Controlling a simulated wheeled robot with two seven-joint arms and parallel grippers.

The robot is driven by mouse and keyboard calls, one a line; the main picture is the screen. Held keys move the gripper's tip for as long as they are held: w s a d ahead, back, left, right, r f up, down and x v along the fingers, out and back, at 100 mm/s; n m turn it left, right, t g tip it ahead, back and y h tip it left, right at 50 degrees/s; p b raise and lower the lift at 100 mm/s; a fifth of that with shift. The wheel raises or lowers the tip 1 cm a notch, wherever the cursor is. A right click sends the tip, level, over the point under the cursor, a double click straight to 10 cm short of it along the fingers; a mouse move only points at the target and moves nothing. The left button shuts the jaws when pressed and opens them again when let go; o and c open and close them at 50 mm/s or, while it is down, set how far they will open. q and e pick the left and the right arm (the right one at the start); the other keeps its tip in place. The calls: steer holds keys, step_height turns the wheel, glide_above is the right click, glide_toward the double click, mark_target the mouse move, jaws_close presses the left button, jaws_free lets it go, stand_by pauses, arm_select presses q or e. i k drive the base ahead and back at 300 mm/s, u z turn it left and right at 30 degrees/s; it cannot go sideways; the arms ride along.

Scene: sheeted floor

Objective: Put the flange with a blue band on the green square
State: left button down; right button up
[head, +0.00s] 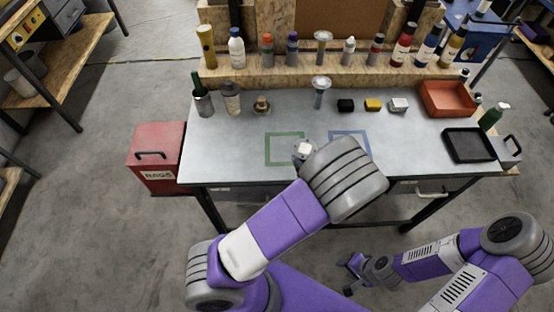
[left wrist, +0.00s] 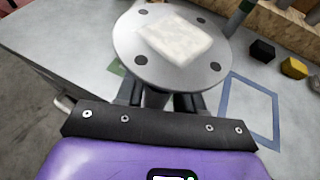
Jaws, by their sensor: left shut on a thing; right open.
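My left gripper (left wrist: 162,100) is shut on a flange (left wrist: 135,48), with its fingers below the round grey disc with dark bolt holes. A whitish block (left wrist: 178,38) lies on that disc. The flange's lower part and any band on it are hidden. In the head view the held flange (head: 304,150) shows at the right side of the green square outline (head: 267,150); I cannot tell its height above the table. A corner of the green outline (left wrist: 117,67) shows in the left wrist view. My right gripper (head: 353,267) is open and empty, low in front of the table.
A blue square outline (head: 364,137) lies right of the green one. Another flange (head: 321,86) stands behind them. Black (head: 345,105), yellow (head: 373,105) and white (head: 398,105) blocks, a red bin (head: 447,99) and a black tray (head: 468,146) are to the right. Bottles line the back shelf.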

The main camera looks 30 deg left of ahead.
mark_target(286, 148)
steer(key=z, duration=1.65)
steer(key=i, duration=0.7)
steer(key=u, duration=2.25)
